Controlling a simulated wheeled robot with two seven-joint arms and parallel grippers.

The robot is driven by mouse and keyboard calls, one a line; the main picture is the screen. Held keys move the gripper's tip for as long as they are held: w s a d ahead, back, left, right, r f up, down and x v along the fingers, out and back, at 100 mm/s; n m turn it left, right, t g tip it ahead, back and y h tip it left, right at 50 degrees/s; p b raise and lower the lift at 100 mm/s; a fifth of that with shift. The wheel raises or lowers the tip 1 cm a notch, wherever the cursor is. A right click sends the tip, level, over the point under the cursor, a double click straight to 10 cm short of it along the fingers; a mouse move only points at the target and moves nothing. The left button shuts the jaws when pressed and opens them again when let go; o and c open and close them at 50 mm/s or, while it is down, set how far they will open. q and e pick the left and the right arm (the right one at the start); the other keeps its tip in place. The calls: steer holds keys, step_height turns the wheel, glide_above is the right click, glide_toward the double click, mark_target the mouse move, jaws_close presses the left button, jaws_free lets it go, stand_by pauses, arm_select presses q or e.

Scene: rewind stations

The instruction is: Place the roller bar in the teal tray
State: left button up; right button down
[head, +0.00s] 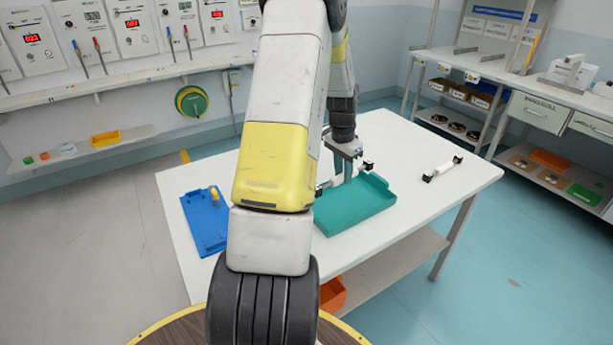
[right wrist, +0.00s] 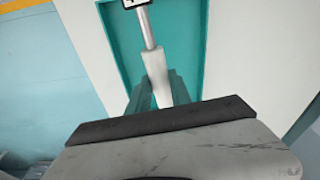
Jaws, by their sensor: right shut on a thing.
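The teal tray (head: 355,207) lies on the white table, partly hidden behind my arm. My right gripper (head: 346,177) is over the tray's back part, shut on a roller bar (head: 367,164) with dark end blocks. In the right wrist view the roller bar (right wrist: 156,72) shows a pale roller, a grey shaft and a black-and-white end, with the teal tray (right wrist: 193,45) behind it. I cannot tell whether the bar touches the tray. A second roller bar (head: 443,168) lies on the table to the right of the tray. My left gripper is out of view.
A blue tray (head: 205,225) with a yellow-topped peg stands at the table's left. The white table (head: 425,195) is clear around the second bar. An orange bin (head: 332,294) sits below the table. Shelving (head: 465,95) stands at the back right.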

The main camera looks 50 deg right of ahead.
steer(key=s+d+m, duration=0.1)
steer(key=s+d, duration=0.1)
steer(key=s, duration=0.1)
glide_above(352, 207)
steer(key=f, duration=0.5)
steer(key=shift+a+f, duration=0.15)
steer(key=shift+a, duration=0.05)
steer(key=shift+f, duration=2.3)
steer(key=c, duration=1.2)
jaws_free()
steer(key=shift+o, duration=0.2)
steer(key=shift+w, duration=0.1)
steer(key=shift+r, duration=0.1)
step_height(352, 207, up, 12)
steer(key=a, duration=0.1)
steer(key=shift+w+a, duration=0.15)
steer(key=shift+a, duration=0.1)
